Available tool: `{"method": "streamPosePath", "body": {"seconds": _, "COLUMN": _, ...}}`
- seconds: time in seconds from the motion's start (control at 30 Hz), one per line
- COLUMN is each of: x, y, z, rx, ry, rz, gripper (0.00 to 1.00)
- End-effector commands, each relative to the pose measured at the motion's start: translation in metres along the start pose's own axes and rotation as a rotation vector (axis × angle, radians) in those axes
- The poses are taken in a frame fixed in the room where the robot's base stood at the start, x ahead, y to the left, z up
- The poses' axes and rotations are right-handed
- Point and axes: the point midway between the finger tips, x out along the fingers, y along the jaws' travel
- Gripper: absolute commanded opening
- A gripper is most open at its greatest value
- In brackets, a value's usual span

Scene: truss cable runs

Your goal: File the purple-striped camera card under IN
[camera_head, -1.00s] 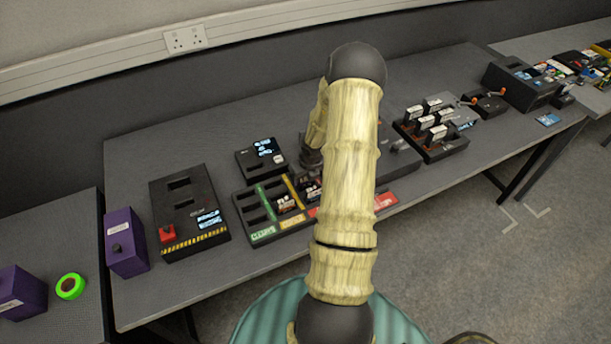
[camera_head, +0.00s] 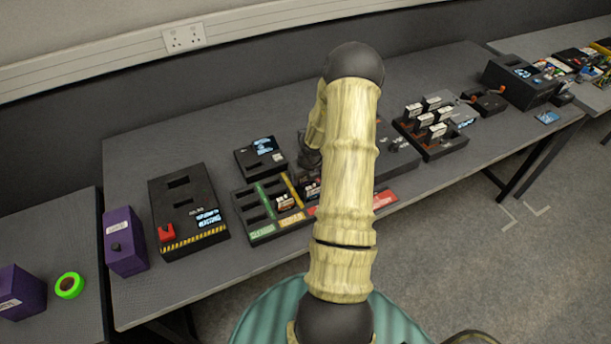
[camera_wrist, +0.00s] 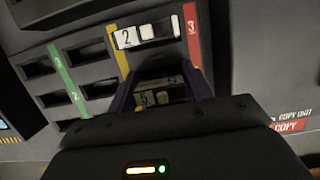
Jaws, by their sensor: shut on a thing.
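In the wrist view my gripper (camera_wrist: 160,98) is shut on a dark card (camera_wrist: 162,82) with a pale, marked label, between two purplish fingers. A purple stripe on the card cannot be made out. The card is over or in the column between the yellow and red strips of the black slotted tray (camera_wrist: 62,55); how deep it sits is unclear. Another card (camera_wrist: 147,32), labelled 2, sits in that column just above. In the head view the tray (camera_head: 262,237) lies on the table, and my arm hides most of its right part and my fingertips. No IN label is readable.
A black box with a display (camera_head: 260,156) stands behind the tray. A larger black unit with a red switch (camera_head: 188,215) and a purple box (camera_head: 124,242) are to the left. A rack of upright cards (camera_head: 432,128) is to the right. The tray's green-edged left slots look empty.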

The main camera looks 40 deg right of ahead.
Motion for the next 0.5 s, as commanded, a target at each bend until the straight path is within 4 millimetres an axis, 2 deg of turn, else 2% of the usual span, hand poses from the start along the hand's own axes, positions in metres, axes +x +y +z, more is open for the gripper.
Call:
{"method": "streamPosePath", "body": {"seconds": 0.2, "x": -0.0002, "y": 0.0002, "z": 0.0002, "rx": 0.0, "ry": 0.0, "rz": 0.0, "gripper": 0.27}}
{"method": "streamPosePath", "body": {"seconds": 0.23, "x": -0.0002, "y": 0.0001, "z": 0.0002, "rx": 0.0, "ry": 0.0, "rz": 0.0, "gripper": 0.56}}
{"method": "streamPosePath", "body": {"seconds": 0.33, "x": -0.0002, "y": -0.0001, "z": 0.0001, "rx": 0.0, "ry": 0.0, "rz": 0.0, "gripper": 0.76}}
{"method": "streamPosePath", "body": {"seconds": 0.5, "x": -0.0002, "y": -0.0004, "z": 0.0, "rx": 0.001, "ry": 0.0, "rz": 0.0, "gripper": 0.76}}
